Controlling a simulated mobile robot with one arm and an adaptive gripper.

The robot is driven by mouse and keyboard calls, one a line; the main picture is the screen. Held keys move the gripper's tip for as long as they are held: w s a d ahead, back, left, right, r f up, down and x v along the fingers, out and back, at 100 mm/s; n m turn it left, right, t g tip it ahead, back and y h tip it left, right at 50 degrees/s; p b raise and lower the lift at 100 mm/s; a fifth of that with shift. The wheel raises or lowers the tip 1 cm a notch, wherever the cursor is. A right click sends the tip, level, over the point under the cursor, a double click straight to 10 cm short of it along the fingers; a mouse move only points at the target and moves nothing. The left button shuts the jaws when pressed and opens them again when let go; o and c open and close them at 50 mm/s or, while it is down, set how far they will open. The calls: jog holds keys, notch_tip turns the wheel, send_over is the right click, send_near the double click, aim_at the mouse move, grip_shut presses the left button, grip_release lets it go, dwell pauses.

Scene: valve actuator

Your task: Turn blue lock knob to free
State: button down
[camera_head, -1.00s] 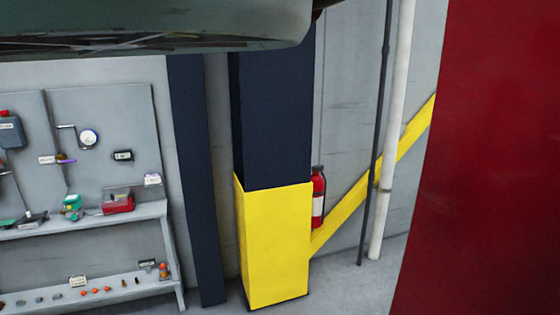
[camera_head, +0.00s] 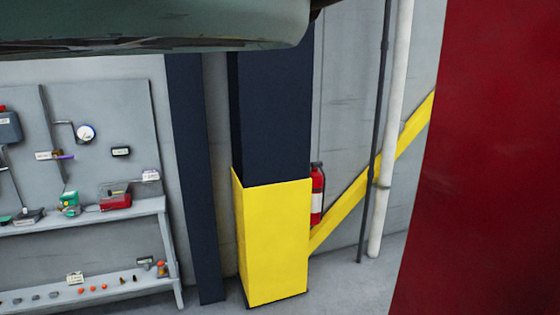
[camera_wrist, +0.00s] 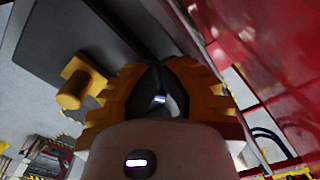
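I cannot make out the blue lock knob for certain in either current view. In the wrist view my gripper (camera_wrist: 157,75) points away from the camera, with dark inner fingers and jagged orange parts on both sides. The fingers curve toward each other, and their tips are dark and hard to separate. A small bright blue-white patch (camera_wrist: 160,99) shows in the gap between them; I cannot tell what it is. Whether anything is held between the tips is unclear. My gripper is not in the head view.
A yellow-orange peg-shaped part (camera_wrist: 75,88) is left of my gripper in the wrist view. Red surfaces (camera_wrist: 270,50) lie close on the right. The head view shows a grey tool shelf (camera_head: 110,215), a yellow-based column (camera_head: 275,240), a fire extinguisher (camera_head: 317,193) and a red panel (camera_head: 500,150).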

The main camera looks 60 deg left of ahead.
jog(key=shift+s, duration=0.25)
jog(key=shift+s+a, duration=0.1)
jog(key=shift+s, duration=0.05)
jog(key=shift+s+a+p, duration=0.25)
jog(key=shift+a+p, duration=0.05)
jog(key=shift+a, duration=0.1)
jog(key=shift+s+a, duration=0.1)
jog(key=shift+s, duration=0.1)
jog(key=shift+s, duration=0.15)
dwell(0.7)
jog(key=shift+a, duration=0.1)
jog(key=shift+a+p, duration=0.3)
jog(key=r+p, duration=0.1)
jog(key=r, duration=0.1)
jog(key=r+p, duration=0.3)
jog(key=r, duration=0.1)
jog(key=shift+w+a+r, duration=0.1)
jog(key=shift+w, duration=0.15)
